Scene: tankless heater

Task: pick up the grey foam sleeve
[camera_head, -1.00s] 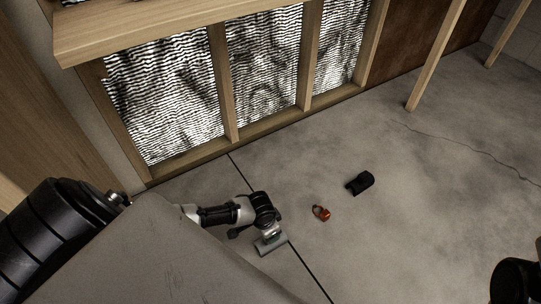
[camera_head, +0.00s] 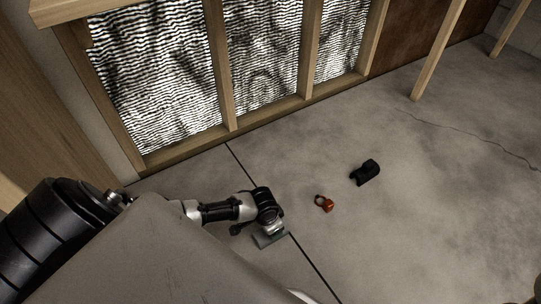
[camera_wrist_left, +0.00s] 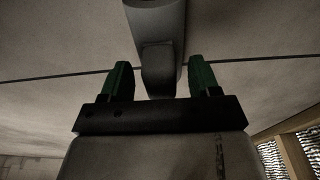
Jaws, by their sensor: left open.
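The grey foam sleeve (camera_head: 268,240) lies on the concrete floor in the head view, just below the end of my left arm. My left gripper (camera_head: 272,230) is right over it and partly covers it. In the left wrist view, a grey piece that looks like the sleeve (camera_wrist_left: 157,20) reaches down from the top edge, its narrower part between the two green fingertips of my left gripper (camera_wrist_left: 160,78). The fingers are open, with a gap on each side of it. Whether they touch it cannot be told. My right gripper is not in view.
An orange-red item with a ring (camera_head: 325,204) and a black object (camera_head: 366,172) lie on the floor to the right of the sleeve. A wooden stud wall with foil panels (camera_head: 262,65) stands behind. The floor at the right is clear.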

